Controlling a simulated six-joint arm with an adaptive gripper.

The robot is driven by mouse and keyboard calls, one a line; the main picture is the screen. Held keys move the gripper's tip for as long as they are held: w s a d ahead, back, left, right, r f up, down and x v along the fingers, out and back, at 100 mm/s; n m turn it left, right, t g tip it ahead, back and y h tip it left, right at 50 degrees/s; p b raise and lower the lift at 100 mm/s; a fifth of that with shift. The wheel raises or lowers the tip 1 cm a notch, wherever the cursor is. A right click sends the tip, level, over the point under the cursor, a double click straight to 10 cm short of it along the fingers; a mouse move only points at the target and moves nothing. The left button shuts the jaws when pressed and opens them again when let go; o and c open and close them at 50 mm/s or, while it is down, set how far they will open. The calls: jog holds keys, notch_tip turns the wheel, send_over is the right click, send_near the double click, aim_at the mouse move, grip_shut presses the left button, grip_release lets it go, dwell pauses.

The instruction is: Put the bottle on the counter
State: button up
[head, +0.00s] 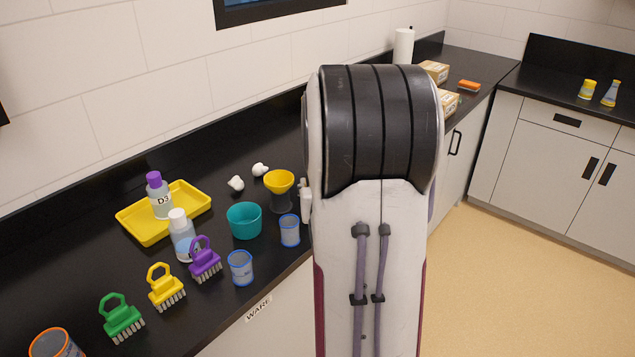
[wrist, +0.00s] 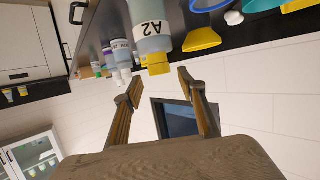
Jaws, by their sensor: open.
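In the wrist view, which is upside down, a clear bottle (wrist: 150,22) labelled A2 with a yellow cap (wrist: 158,65) is upright over the dark counter (wrist: 92,35); its base is cut off by the frame. My gripper (wrist: 155,87) is open and empty, with its fingertips just short of the cap. I cannot tell whether they touch it. My arm hides this bottle and my gripper in the head view. There, a purple-capped bottle (head: 161,198) labelled D3 stands on a yellow tray (head: 140,232), and a white-capped bottle (head: 183,240) stands on the counter (head: 75,270).
A yellow funnel (head: 279,182), a teal bowl (head: 244,222), blue-rimmed cups (head: 290,231) and green (head: 121,320), yellow (head: 166,289) and purple (head: 205,262) brushes crowd the near counter. Small boxes (head: 434,71) stand farther back. The wall (head: 110,90) runs behind the counter.

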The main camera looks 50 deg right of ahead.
jog(key=v, duration=0.7)
dwell(0.3)
jog(key=shift+s+a, duration=0.1)
jog(key=shift+a, duration=0.05)
dwell(0.5)
jog(key=a+r+n+g+y, duration=0.1)
jog(key=a+n+y, duration=0.15)
jog(key=a, duration=0.85)
jog(key=a+r+n+y, duration=0.2)
jog(key=a+y, duration=0.2)
jog(key=a, duration=0.7)
jog(key=s+a+n+g+y, duration=0.3)
jog(key=s+a+n, duration=0.1)
jog(key=s+a, duration=0.9)
jog(key=shift+s+a+r, duration=0.35)
jog(key=shift+a+r, duration=0.05)
jog(key=shift+a, duration=0.65)
